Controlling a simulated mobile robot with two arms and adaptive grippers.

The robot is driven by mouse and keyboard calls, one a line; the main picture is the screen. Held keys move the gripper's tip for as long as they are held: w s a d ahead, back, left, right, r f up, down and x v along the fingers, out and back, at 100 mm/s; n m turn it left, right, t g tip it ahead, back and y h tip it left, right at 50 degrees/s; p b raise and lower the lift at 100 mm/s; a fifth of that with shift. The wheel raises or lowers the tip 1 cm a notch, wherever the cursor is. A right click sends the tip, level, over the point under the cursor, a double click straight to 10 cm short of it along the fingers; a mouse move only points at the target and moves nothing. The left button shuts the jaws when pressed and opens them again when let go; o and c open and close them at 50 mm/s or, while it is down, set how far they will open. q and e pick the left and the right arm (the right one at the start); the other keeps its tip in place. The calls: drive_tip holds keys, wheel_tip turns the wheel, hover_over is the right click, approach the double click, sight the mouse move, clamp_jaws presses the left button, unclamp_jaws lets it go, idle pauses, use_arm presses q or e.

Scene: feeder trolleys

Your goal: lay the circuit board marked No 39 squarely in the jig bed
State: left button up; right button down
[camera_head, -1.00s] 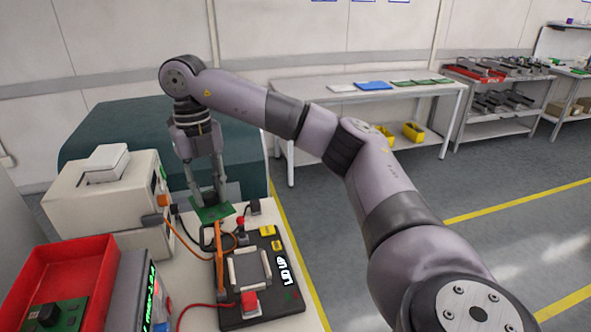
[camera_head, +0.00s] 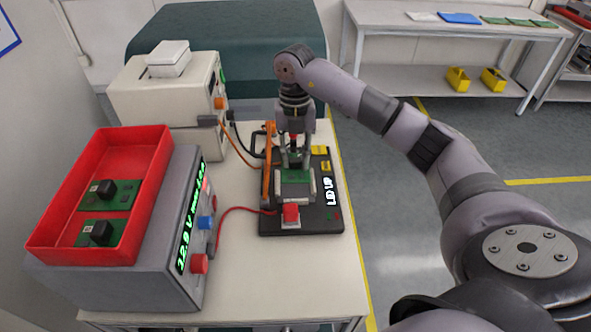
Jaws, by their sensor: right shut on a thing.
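My right gripper (camera_head: 294,166) points down over the black test jig (camera_head: 328,219). It is shut on a green circuit board (camera_head: 294,187). The board is at the jig bed, between the pale side rails (camera_head: 312,185). I cannot tell whether it rests flat in the bed or hangs just above it. The gripper hides the board's far part, and I cannot read a number on it. My left gripper is out of view.
A red tray (camera_head: 50,251) with two green boards (camera_head: 122,196) stands on a grey power supply (camera_head: 130,285) at the left. A red cable (camera_head: 235,210) runs to the jig. An orange bar (camera_head: 267,165) stands at the jig's left side. A beige machine (camera_head: 160,105) stands behind.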

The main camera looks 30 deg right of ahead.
sight(295, 173)
wheel_tip(295, 173, down, 5)
drive_tip(key=shift+f+p, duration=0.15)
drive_tip(key=shift+p, duration=0.35)
drive_tip(key=shift+f, duration=0.2)
drive_tip(key=c, duration=1.3)
unclamp_jaws()
